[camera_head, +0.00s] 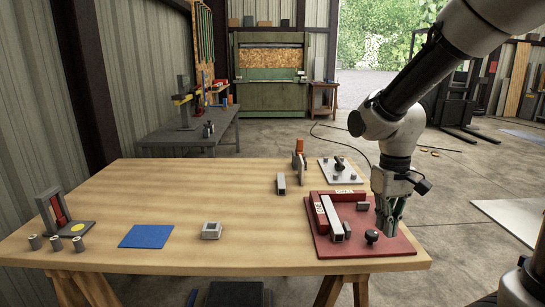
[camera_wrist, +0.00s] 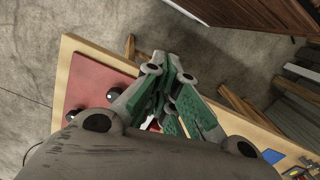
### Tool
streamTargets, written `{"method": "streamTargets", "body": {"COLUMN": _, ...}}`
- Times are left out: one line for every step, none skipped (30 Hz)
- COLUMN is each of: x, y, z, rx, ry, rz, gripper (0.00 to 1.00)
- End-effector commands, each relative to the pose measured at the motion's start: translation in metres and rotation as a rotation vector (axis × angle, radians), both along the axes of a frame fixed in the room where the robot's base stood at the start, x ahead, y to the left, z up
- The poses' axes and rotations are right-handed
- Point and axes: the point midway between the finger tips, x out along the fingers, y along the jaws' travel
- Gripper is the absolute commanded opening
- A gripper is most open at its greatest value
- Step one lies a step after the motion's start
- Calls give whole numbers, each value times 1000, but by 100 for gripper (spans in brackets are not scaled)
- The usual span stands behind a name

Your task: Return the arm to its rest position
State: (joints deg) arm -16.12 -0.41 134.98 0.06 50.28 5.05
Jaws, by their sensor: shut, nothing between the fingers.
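My gripper (camera_head: 388,228) points down over the right part of the red fixture board (camera_head: 340,246) at the table's right side. It is shut with nothing between its fingers. In the wrist view my gripper (camera_wrist: 167,98) shows green finger pads drawn together, with the red board (camera_wrist: 85,82) beside them. My arm comes down from the upper right of the head view. I cannot tell whether the fingertips touch the board.
On the wooden table (camera_head: 180,185), the red board carries a grey bar (camera_head: 332,218) and a black knob (camera_head: 372,236). A grey block (camera_head: 211,230), a blue mat (camera_head: 146,236), a stand (camera_head: 65,222) and a pale plate (camera_head: 342,170) are also there. The table's middle is mostly clear.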

Motion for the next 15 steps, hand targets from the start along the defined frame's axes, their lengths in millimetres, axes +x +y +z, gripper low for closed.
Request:
{"method": "streamTargets", "body": {"x": -14, "y": -11, "z": 16, "rx": 10, "ry": -30, "rz": -4, "gripper": 0}}
{"method": "streamTargets", "body": {"x": -22, "y": -17, "z": 24, "rx": 15, "ry": -46, "rz": -6, "gripper": 0}}
{"method": "streamTargets", "body": {"x": -33, "y": -26, "z": 35, "rx": 21, "ry": -70, "rz": -10, "gripper": 0}}
{"method": "streamTargets", "body": {"x": -42, "y": -32, "z": 43, "rx": 25, "ry": -91, "rz": -16, "gripper": 0}}
{"method": "streamTargets", "body": {"x": -51, "y": -38, "z": 50, "rx": 29, "ry": -114, "rz": -22, "gripper": 0}}
{"method": "streamTargets", "body": {"x": -62, "y": -46, "z": 59, "rx": 35, "ry": -146, "rz": -35, "gripper": 0}}
{"method": "streamTargets", "body": {"x": -71, "y": -51, "z": 65, "rx": 39, "ry": -171, "rz": -44, "gripper": 0}}
{"method": "streamTargets", "body": {"x": -78, "y": -56, "z": 71, "rx": 42, "ry": -198, "rz": -57, "gripper": 0}}
{"method": "streamTargets", "body": {"x": -88, "y": -62, "z": 78, "rx": 45, "ry": -234, "rz": -74, "gripper": 0}}
{"method": "streamTargets", "body": {"x": -94, "y": -66, "z": 83, "rx": 47, "ry": -261, "rz": -88, "gripper": 0}}
{"method": "streamTargets", "body": {"x": -99, "y": -70, "z": 87, "rx": 49, "ry": -288, "rz": -102, "gripper": 0}}
{"method": "streamTargets", "body": {"x": -105, "y": -74, "z": 93, "rx": 51, "ry": -323, "rz": -119, "gripper": 0}}
{"method": "streamTargets", "body": {"x": -109, "y": -77, "z": 97, "rx": 52, "ry": -348, "rz": -131, "gripper": 0}}
{"method": "streamTargets", "body": {"x": -112, "y": -79, "z": 101, "rx": 54, "ry": -371, "rz": -142, "gripper": 0}}
{"method": "streamTargets", "body": {"x": -115, "y": -82, "z": 106, "rx": 54, "ry": -399, "rz": -153, "gripper": 0}}
